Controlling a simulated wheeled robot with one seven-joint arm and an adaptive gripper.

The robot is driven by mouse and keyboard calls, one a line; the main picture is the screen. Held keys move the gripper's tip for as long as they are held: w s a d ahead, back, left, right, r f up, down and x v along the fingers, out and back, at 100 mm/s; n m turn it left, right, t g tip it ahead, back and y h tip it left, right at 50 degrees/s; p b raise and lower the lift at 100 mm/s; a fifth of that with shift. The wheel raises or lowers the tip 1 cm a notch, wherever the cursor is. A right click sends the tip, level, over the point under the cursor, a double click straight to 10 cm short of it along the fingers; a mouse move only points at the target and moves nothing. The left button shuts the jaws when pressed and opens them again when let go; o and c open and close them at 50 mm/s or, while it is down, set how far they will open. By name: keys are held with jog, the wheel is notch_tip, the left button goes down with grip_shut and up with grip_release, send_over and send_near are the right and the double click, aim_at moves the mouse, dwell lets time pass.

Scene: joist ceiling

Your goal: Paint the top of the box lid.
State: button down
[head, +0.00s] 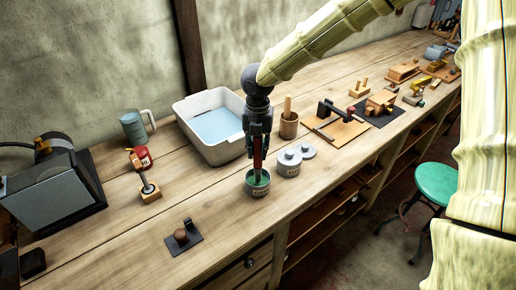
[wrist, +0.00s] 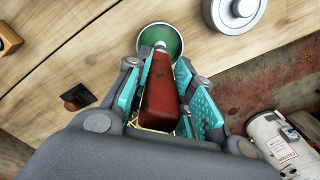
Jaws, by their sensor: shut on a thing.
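My gripper (head: 258,138) points down at the bench and is shut on a red-handled brush (head: 257,155). The red handle (wrist: 162,88) also shows between the teal finger pads in the wrist view. The brush's lower end is at the mouth of an open tin of green paint (head: 257,187); its bristles cannot be made out. The green paint (wrist: 163,40) lies just beyond the handle in the wrist view. Wooden box-like pieces (head: 381,101) stand farther right on a dark mat; I cannot tell which one is the box lid.
A lidded grey tin (head: 289,164) and a wooden pot (head: 289,126) stand close right of the paint. A white tub (head: 208,145) is behind left. A small dark stand (head: 184,238) lies in front left. A green stool (head: 436,182) is beside the bench.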

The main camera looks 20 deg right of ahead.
aim_at(258, 140)
jog(key=shift+r+p, duration=1.15)
jog(key=shift+r, duration=0.4)
